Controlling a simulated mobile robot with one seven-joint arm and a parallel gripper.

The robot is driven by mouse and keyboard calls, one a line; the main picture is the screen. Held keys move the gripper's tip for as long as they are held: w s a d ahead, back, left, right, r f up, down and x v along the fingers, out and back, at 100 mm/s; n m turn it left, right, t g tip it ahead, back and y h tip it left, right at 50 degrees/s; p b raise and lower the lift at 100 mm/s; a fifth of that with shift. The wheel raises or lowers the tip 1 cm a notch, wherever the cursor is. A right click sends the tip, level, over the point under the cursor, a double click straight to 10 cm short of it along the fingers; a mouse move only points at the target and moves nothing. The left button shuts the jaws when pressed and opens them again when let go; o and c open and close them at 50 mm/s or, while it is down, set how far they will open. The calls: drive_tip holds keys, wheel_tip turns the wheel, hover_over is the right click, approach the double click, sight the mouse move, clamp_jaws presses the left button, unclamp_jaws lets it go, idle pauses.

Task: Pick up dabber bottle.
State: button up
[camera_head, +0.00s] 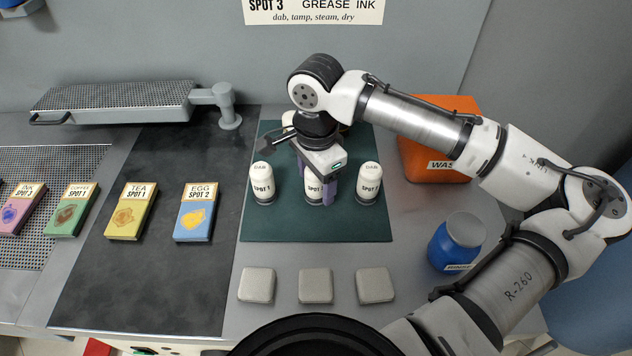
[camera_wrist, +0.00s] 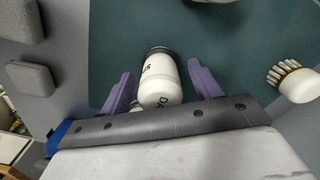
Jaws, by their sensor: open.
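Three white dabber bottles with "DAB" on top and "SPOT" labels stand on a green mat (camera_head: 262,228): a left one (camera_head: 262,186), a middle one (camera_head: 314,193) and a right one (camera_head: 369,182). My gripper (camera_head: 319,188) points down over the middle bottle, its purple fingers on either side. In the wrist view the middle bottle (camera_wrist: 160,78) lies between the two open fingers of my gripper (camera_wrist: 162,88), with a visible gap to each. My gripper hides part of the middle bottle in the head view.
Grey pads (camera_head: 315,286) lie in front of the mat. A blue jar (camera_head: 457,241) and an orange bin (camera_head: 440,160) stand to the right. Stain cards (camera_head: 131,211) lie left. A bristled brush (camera_wrist: 291,80) shows at the wrist view's right.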

drive_tip(key=c, duration=1)
drive_tip(key=shift+c, duration=0.3)
drive_tip(key=shift+r, duration=0.15)
